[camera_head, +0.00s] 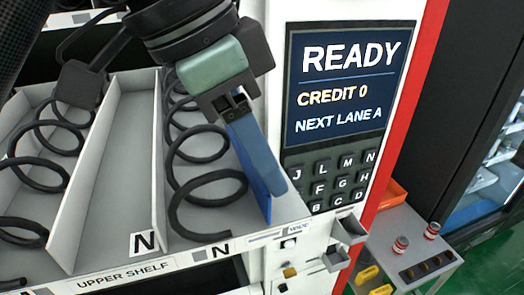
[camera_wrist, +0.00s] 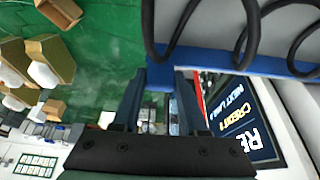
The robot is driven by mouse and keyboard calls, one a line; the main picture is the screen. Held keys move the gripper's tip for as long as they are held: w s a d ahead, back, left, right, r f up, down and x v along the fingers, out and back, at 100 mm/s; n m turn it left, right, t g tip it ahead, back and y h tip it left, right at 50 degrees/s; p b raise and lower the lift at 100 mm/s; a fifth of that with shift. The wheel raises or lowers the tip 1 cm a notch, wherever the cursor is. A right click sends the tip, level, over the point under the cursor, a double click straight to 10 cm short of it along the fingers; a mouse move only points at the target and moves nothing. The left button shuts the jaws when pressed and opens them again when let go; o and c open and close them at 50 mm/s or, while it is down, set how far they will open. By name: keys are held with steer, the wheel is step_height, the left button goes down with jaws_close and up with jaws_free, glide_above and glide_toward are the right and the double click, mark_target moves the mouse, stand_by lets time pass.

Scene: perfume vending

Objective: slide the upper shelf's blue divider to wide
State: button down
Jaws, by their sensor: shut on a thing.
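The blue divider (camera_head: 256,160) stands upright at the right end of the upper shelf (camera_head: 145,262), to the right of the last black coil (camera_head: 205,190). My gripper (camera_head: 234,106) comes down from above and is shut on the top edge of the blue divider. In the wrist view, the blue divider (camera_wrist: 285,68) runs across the top, and my gripper's fingertips (camera_wrist: 160,78) meet its edge. A small strip label with blue lettering (camera_head: 290,231) sits on the shelf front just below the divider; its words are hard to read.
A pale fixed divider (camera_head: 110,150) and more coils (camera_head: 40,165) fill the shelf to the left. The READY screen (camera_head: 345,80) and keypad (camera_head: 330,180) stand close on the right.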

steer(key=shift+d, duration=0.1)
stand_by(0.6)
steer(key=d, duration=0.2)
steer(key=w+d, duration=0.1)
steer(key=d, duration=0.1)
steer(key=shift+w, duration=0.15)
steer(key=shift+a, duration=0.15)
steer(key=c, duration=0.9)
jaws_free()
steer(key=o, duration=0.5)
steer(key=shift+w+d, duration=0.1)
steer(key=shift+d, duration=0.25)
steer(key=shift+c, duration=0.2)
steer(key=shift+a, duration=0.3)
steer(key=v, duration=1.2)
steer(key=shift+r, duration=0.45)
steer(key=shift+f, duration=0.1)
